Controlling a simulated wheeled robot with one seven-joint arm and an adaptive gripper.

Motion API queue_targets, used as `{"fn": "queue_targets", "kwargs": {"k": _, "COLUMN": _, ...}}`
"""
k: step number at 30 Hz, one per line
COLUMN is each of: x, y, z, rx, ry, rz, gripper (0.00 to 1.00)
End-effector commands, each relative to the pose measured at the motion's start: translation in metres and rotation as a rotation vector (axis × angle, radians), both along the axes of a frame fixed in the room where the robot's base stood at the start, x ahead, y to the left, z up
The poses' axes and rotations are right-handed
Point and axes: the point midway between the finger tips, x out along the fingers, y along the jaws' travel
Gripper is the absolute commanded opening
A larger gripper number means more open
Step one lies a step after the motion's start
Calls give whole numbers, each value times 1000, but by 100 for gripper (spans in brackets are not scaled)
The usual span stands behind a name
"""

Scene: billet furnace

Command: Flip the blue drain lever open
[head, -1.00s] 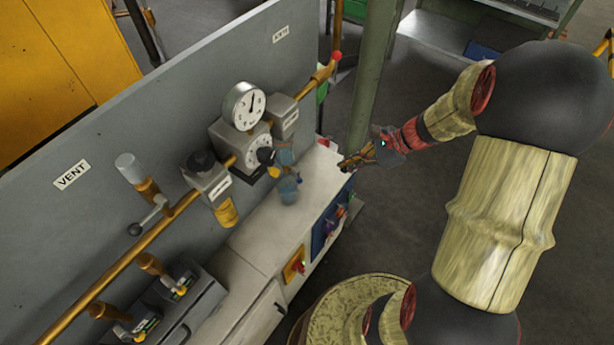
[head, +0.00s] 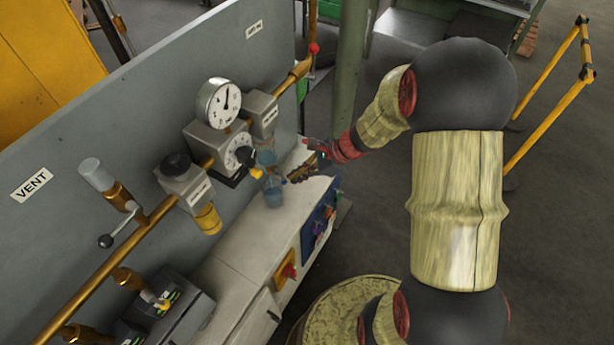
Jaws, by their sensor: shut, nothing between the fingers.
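The blue drain lever (head: 284,180) is a tiny blue piece at the right side of a translucent blue bowl (head: 273,196), low on the gauge assembly. It is partly hidden by my gripper, and its exact angle is too small to tell. My gripper (head: 294,177) is shut and empty, with its tips pointing left towards the bowl. The tips are at or very close to the lever; I cannot tell whether they touch it.
A pressure gauge (head: 219,103) and a dial unit (head: 222,148) stand above left of the bowl on a brass pipe (head: 150,222). A grey panel (head: 130,110) closes off the back. Below is a pale cabinet (head: 235,258). A green post (head: 350,70) stands behind my gripper.

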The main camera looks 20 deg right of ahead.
Motion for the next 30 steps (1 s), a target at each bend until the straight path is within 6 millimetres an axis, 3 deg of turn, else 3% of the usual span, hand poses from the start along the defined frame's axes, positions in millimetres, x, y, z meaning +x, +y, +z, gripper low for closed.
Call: {"fn": "queue_targets", "kwargs": {"k": 30, "x": 0, "y": 15, "z": -4, "rx": 79, "ry": 56, "rz": 1, "gripper": 0}}
